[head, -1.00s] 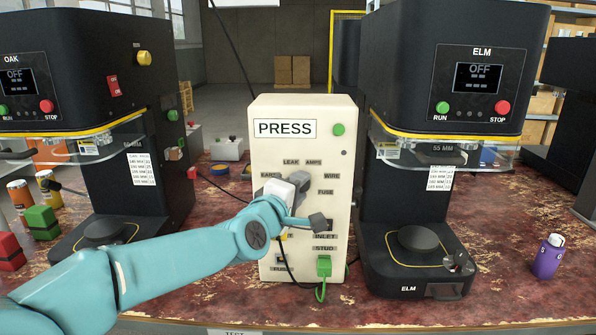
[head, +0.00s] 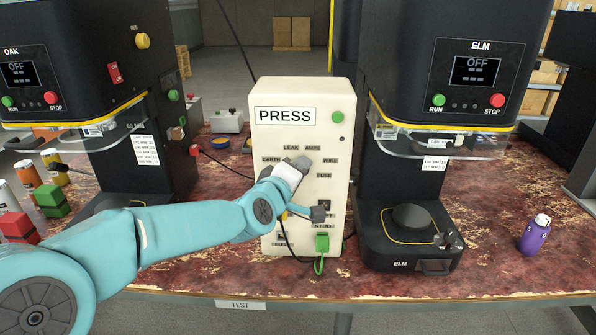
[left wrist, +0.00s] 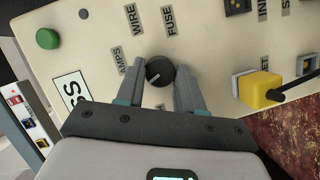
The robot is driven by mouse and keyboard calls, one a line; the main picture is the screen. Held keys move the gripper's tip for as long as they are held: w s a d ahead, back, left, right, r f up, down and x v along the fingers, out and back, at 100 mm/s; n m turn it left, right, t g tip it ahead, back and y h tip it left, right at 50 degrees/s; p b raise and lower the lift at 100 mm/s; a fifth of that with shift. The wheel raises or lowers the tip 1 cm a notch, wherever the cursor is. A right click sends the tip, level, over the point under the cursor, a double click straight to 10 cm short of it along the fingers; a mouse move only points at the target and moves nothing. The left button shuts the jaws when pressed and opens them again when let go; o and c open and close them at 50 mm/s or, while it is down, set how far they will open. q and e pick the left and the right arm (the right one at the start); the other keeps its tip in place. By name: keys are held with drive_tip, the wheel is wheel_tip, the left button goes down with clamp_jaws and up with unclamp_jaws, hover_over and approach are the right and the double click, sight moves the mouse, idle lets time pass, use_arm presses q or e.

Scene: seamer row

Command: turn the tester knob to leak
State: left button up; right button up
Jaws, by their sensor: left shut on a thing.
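The tester is a cream box (head: 262,190) marked PRESS, standing on the table in the middle of the head view. Its labels include EARTH, LEAK (head: 291,147), AMPS, WIRE and FUSE. The black knob (left wrist: 161,72) shows in the left wrist view, with a small white mark toward that picture's lower left. AMPS, WIRE and FUSE are readable there; LEAK is hidden. My left gripper (head: 299,164) is at the dial and covers the knob in the head view. In the left wrist view its fingers (left wrist: 162,82) are shut on the knob from both sides. My right gripper is out of view.
A yellow plug (left wrist: 259,89) with a black cable and a green plug (head: 322,243) sit low on the tester's front. The ELM machine (head: 408,245) stands close right, the OAK machine (head: 85,150) left. A purple bottle (head: 535,236) stands far right.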

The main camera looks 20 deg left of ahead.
use_arm(q)
drive_tip(key=o, duration=1)
drive_tip(key=shift+o, duration=0.2)
drive_tip(key=s+a+r, duration=0.1)
drive_tip(key=s+r, duration=0.1)
drive_tip(key=s, duration=1.4)
drive_tip(key=shift+a+r, duration=0.15)
drive_tip(key=shift+r, duration=0.2)
